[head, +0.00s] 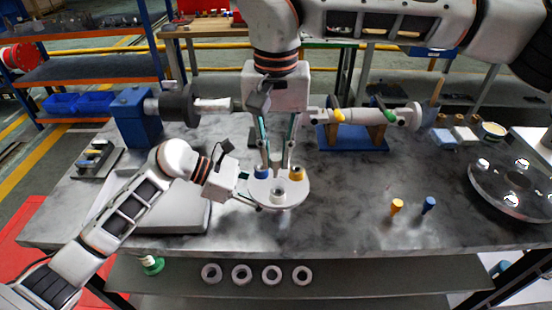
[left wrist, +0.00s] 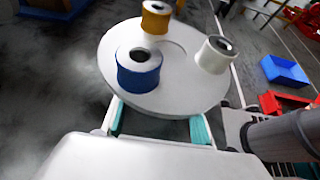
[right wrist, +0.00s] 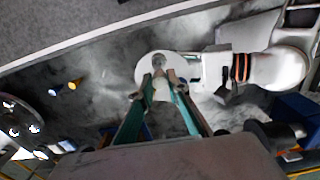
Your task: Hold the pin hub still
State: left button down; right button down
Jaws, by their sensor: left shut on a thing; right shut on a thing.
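The pin hub (head: 254,192) is a white disc bearing a blue bush (head: 262,173), a yellow bush (head: 297,174) and a white bush (head: 278,196). In the left wrist view the disc (left wrist: 180,92) lies over the teal fingers. My left gripper (head: 259,206) is shut on its left edge and holds it above the table. My right gripper (head: 277,166) points down from above, fingertips between the blue and yellow bushes; it also shows in the right wrist view (right wrist: 160,82). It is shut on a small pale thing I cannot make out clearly.
A yellow peg (head: 397,206) and a blue peg (head: 429,205) stand on the table to the right. A shaft on a blue stand (head: 352,138) lies behind. A round plate with shiny domes (head: 515,185) is at far right. Rings (head: 242,274) lie on the lower shelf.

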aim_at(279, 157)
jog(key=shift+f, duration=0.1)
jog(key=shift+d+f, duration=0.15)
jog(key=shift+f, duration=0.6)
jog(key=shift+d+f, duration=0.15)
jog(key=shift+f, duration=0.6)
jog(key=shift+f, duration=1.55)
dwell(0.8)
jog(key=c, duration=1.9)
grip_release()
notch_tip(279, 157, up, 12)
jog(key=shift+d, duration=0.1)
